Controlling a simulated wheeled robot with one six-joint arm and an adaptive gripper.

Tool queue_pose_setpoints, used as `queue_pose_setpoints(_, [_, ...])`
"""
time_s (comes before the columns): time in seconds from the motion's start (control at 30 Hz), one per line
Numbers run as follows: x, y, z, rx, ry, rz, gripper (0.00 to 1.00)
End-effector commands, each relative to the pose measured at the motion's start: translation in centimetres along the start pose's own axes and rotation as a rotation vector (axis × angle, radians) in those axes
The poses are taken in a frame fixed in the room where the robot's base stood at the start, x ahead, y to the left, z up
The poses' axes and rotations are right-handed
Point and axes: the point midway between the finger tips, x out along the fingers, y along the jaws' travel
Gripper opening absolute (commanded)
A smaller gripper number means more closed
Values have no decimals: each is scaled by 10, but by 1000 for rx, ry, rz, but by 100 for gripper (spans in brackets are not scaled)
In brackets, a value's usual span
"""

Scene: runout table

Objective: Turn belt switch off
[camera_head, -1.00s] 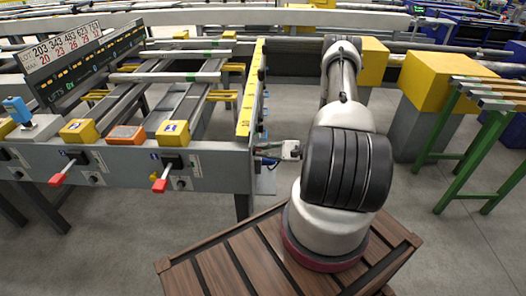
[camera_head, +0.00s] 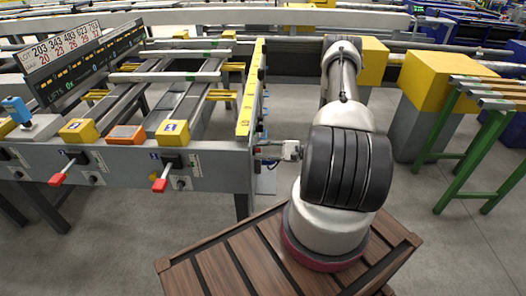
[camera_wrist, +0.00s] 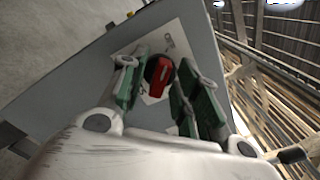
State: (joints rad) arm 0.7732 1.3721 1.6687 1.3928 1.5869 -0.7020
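The belt switch is a red knob (camera_wrist: 159,76) on a dark round base, on a pale plate on a grey panel (camera_wrist: 95,75) in the wrist view. My gripper (camera_wrist: 163,84) has green-padded fingers apart, one on each side of the red knob. A gap shows beside the knob; I cannot tell whether either finger touches it. In the head view my gripper (camera_head: 272,152) reaches left to the right end of the runout table (camera_head: 215,168). The knob cannot be made out there.
Two red-handled levers (camera_head: 160,184) stick out from the table's front. Yellow (camera_head: 78,131) and orange (camera_head: 125,134) boxes sit on its top. A green stand (camera_head: 450,150) and yellow-topped block (camera_head: 440,80) stand at right. The floor between is clear.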

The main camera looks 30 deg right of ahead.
Motion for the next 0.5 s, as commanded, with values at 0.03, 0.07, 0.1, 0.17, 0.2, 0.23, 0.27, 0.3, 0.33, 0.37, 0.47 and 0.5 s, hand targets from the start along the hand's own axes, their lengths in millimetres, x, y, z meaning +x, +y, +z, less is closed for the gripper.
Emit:
queue_pose_setpoints(0.03, [0,0,0,0,0,0,35])
queue_pose_setpoints(0.07, [0,0,0,0,0,0,35])
queue_pose_setpoints(0.1, [0,0,0,0,-1,0,35])
queue_pose_setpoints(0.17, [0,0,0,0,-1,0,35])
queue_pose_setpoints(0.2, [0,0,0,0,-1,-1,35])
queue_pose_setpoints(0.23, [0,0,0,0,-1,-1,35])
queue_pose_setpoints(0.27, [0,0,0,0,-1,-1,35])
queue_pose_setpoints(0.3, [-2,0,0,0,-1,-1,35])
queue_pose_setpoints(0.33, [-4,-1,0,0,0,-1,35])
queue_pose_setpoints(0.37, [-7,-1,0,0,0,-2,35])
queue_pose_setpoints(0.47, [-22,-1,0,1,2,-3,35])
queue_pose_setpoints(0.5, [-30,-1,0,1,3,-4,35])
